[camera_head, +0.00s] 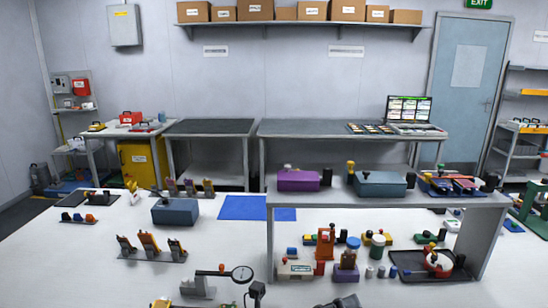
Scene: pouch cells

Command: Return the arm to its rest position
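No arm or gripper of mine can be made out with certainty in the head view. A dark grey shape (340,302) is cut off by the bottom edge right of centre, and I cannot tell what it is. A small black part (257,290) stands left of it, close to a round dial gauge (242,274) on a grey stand.
A raised grey shelf (440,200) over the white table bears a purple box (298,180) and a grey-blue box (380,184). Several small coloured parts crowd beneath it. A black tray (405,263) lies at the right. A blue mat (240,207) lies bare at the table's back.

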